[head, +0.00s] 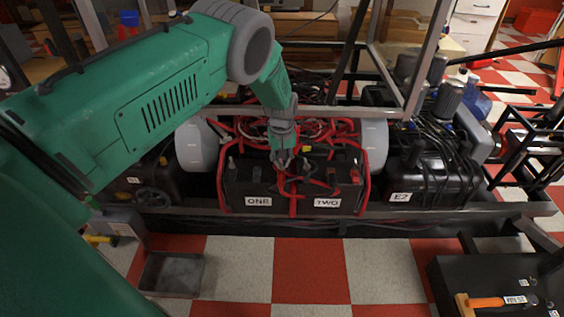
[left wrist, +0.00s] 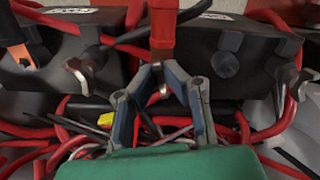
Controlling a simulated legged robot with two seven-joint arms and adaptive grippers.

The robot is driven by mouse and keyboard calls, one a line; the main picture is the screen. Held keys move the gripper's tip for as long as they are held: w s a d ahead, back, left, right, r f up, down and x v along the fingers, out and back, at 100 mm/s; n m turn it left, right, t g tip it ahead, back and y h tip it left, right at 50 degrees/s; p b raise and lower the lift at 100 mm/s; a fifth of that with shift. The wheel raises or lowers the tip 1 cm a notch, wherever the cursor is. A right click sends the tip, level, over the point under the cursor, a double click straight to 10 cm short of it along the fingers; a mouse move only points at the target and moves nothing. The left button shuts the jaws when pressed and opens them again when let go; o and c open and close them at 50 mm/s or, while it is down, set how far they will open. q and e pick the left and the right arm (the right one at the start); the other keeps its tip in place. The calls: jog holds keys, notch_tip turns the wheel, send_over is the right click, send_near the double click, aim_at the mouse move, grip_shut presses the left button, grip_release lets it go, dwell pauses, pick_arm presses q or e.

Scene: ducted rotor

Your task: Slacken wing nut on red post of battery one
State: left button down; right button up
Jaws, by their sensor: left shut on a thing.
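Battery one (head: 243,186) is a black box labelled ONE, left of battery two (head: 345,187), labelled TWO. My left gripper (head: 283,163) reaches down at battery one's right-hand end. In the left wrist view its two fingers (left wrist: 161,70) close around the base of the upright red post cover (left wrist: 163,30). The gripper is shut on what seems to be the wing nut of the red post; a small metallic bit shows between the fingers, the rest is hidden. Another wing nut (left wrist: 283,84) sits by a dark post (left wrist: 228,43) to the right. My right gripper is out of view.
Red cables loop around and behind both batteries. A metal frame bar (head: 418,210) runs along the front. Grey rounded tanks flank the batteries. A grey tray (head: 172,273) lies on the checkered floor.

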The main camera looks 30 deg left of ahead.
aim_at(282, 162)
pick_arm(q)
jog(key=c, duration=1.7)
grip_release()
jog(key=shift+f, duration=0.15)
notch_tip(282, 162, up, 12)
jog(key=shift+f, duration=0.1)
